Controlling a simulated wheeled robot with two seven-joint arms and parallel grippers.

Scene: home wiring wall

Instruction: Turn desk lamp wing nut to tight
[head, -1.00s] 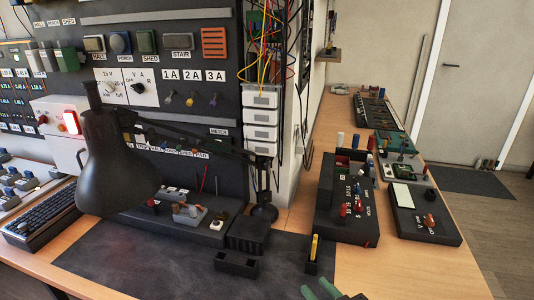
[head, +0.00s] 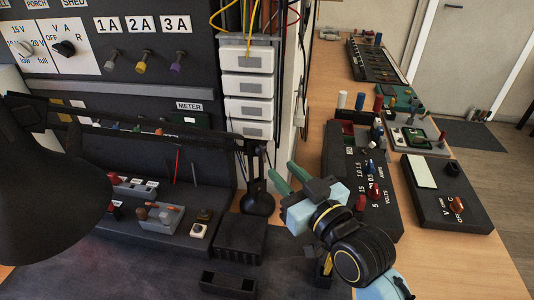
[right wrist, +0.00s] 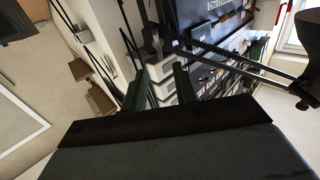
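The black desk lamp has its shade (head: 50,190) at the left of the head view. Its arm (head: 150,138) runs right to an upright post at the round base (head: 258,202). I cannot clearly make out the wing nut; a dark joint (right wrist: 154,42) shows beyond the fingers. My right gripper (head: 284,177) is just right of the lamp's post, apart from it. Its green fingers (right wrist: 160,68) are open and empty. My left gripper is not in view.
The wiring panel with white modules (head: 248,85) stands behind the lamp. Hanging wires are above the post. Meter boxes (head: 350,190) and (head: 435,190) stand to the right. A small black tray (head: 228,284) lies in front.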

